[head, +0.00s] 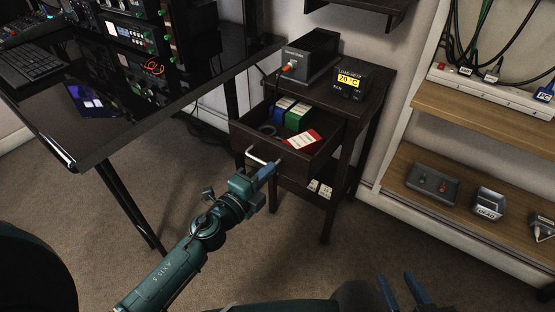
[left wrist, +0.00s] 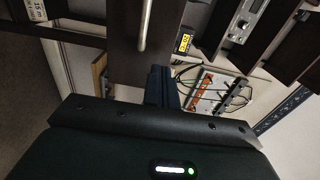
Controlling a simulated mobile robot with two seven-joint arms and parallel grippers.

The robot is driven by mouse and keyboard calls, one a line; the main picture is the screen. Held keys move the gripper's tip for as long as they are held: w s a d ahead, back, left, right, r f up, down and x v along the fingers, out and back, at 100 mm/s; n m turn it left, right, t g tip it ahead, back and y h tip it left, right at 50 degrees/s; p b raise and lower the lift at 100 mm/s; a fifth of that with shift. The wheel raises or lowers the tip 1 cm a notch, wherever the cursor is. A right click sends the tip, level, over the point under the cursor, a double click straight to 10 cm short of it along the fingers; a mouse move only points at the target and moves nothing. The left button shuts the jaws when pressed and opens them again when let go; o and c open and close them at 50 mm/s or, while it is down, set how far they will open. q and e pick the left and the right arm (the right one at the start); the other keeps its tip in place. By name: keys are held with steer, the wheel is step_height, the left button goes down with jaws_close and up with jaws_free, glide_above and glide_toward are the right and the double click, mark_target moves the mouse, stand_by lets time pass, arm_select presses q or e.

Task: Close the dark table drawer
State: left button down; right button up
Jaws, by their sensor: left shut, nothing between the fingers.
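The dark table drawer (head: 313,160) is pulled out of the small dark side table (head: 377,95), its inside showing. A pale bar handle (head: 258,159) is on its front. The left wrist view shows the drawer front (left wrist: 125,68) and the handle (left wrist: 146,22) close ahead. My left gripper (head: 267,172) is shut and empty, with its blue fingers just in front of the drawer front, near the handle's right end. I cannot tell whether they touch it. Its fingers also show in the left wrist view (left wrist: 160,84). My right gripper (head: 403,288) is open and empty at the bottom edge, away from the drawer.
Inside the drawer are a red-and-white packet (head: 303,141), a green box (head: 298,116) and a blue box (head: 283,105). A black box (head: 312,55) and a temperature display (head: 361,80) stand on the side table. A glossy desk (head: 150,110) is left, wooden shelves (head: 400,162) right.

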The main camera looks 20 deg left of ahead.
mark_target(284, 155)
arm_select(q)
steer(key=shift+x, duration=2.2)
steer(key=shift+w, duration=0.15)
arm_select(e)
steer(key=shift+d+f, duration=0.1)
